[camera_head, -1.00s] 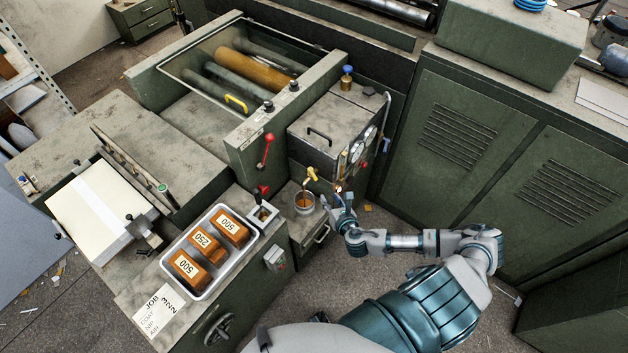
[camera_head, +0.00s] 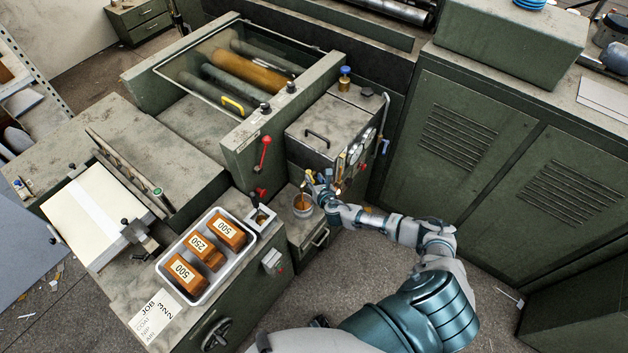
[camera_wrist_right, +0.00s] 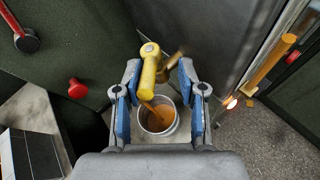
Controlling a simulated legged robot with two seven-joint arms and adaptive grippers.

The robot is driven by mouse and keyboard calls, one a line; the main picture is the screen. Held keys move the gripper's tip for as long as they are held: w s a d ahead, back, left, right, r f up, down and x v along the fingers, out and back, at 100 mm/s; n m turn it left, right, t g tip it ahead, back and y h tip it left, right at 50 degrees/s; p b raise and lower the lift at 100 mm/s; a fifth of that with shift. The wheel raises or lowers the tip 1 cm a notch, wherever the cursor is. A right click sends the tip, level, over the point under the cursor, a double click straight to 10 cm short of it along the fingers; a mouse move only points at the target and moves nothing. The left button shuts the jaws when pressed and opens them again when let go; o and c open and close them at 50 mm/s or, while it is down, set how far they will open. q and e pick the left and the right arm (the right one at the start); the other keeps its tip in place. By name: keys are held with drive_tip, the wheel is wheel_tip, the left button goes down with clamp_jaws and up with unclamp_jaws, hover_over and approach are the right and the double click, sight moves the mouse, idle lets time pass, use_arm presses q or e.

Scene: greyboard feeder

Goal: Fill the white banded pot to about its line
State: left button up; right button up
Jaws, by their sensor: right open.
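The white banded pot (camera_head: 303,207) stands on a small ledge below the tap, and it also shows in the right wrist view (camera_wrist_right: 159,118). An orange-brown liquid stream runs from the yellow tap (camera_wrist_right: 149,66) into it, with orange liquid inside. The level against the line cannot be told. My right gripper (camera_head: 314,181) is at the tap. In the right wrist view its two blue-padded fingers (camera_wrist_right: 157,82) are open, one on each side of the yellow tap handle, with gaps showing. My left gripper is not in view.
A white tray (camera_head: 159,268) with orange-brown blocks marked 500 and 250 sits left of the ledge. A red lever (camera_head: 264,153) and red knobs are on the green machine nearby. A grey tank box (camera_head: 318,122) with gauges stands behind the tap.

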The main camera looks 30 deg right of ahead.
drive_tip(key=c, duration=0.3)
drive_tip(key=shift+a, duration=0.2)
drive_tip(key=c, duration=0.4)
drive_tip(key=shift+a+r, duration=0.1)
drive_tip(key=shift+a, duration=0.15)
clamp_jaws()
drive_tip(key=shift+w+a+r, duration=0.1)
drive_tip(key=shift+a, duration=0.2)
drive_tip(key=m+h+p, duration=0.2)
drive_tip(key=shift+w+a+r+m+g, duration=0.15)
drive_tip(key=shift+m+g, duration=0.15)
drive_tip(key=shift+g, duration=0.1)
drive_tip(key=shift+w+a+m+g+h+p, duration=0.1)
drive_tip(key=shift+a+m+g+h+p, duration=0.15)
drive_tip(key=shift+m+h, duration=0.25)
drive_tip(key=shift+w+a+m+g+h+p, duration=0.1)
drive_tip(key=shift+a+m+g+h+p, duration=0.15)
drive_tip(key=shift+h, duration=0.45)
drive_tip(key=o, duration=0.5)
unclamp_jaws()
drive_tip(key=shift+d, duration=0.15)
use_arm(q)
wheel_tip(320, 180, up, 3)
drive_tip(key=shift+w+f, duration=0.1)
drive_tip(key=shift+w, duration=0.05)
use_arm(e)
drive_tip(key=shift+o, duration=1)
drive_tip(key=shift+s+f, duration=0.1)
drive_tip(key=shift+f, duration=0.1)
